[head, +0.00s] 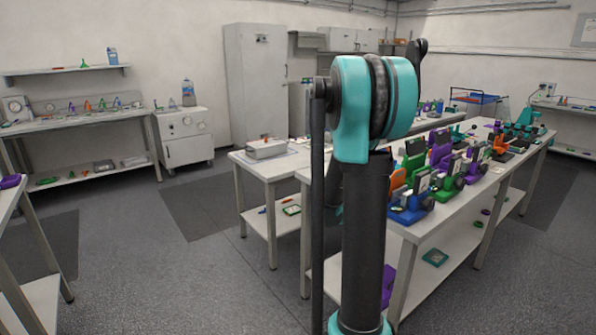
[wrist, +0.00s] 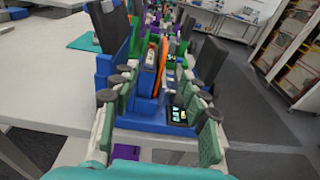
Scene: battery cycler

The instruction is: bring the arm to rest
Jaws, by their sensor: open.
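My arm (head: 365,200) stands upright in the middle of the head view, with a teal joint at its top. My gripper (wrist: 158,80) is hidden behind the arm in the head view but shows in the wrist view. Its two fingers with green pads are spread apart, with nothing held between them. Beyond and between them in the wrist view is a blue cycler fixture (wrist: 150,122) with a small lit display (wrist: 178,115). I cannot tell whether the fingers touch it.
A long white bench (head: 425,228) with a row of coloured fixtures (head: 410,207) stands close to the right of my arm. A smaller table (head: 250,162) bears a grey box (head: 266,149). Open grey floor (head: 200,270) lies to the left. A tall cabinet (head: 255,90) stands at the back.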

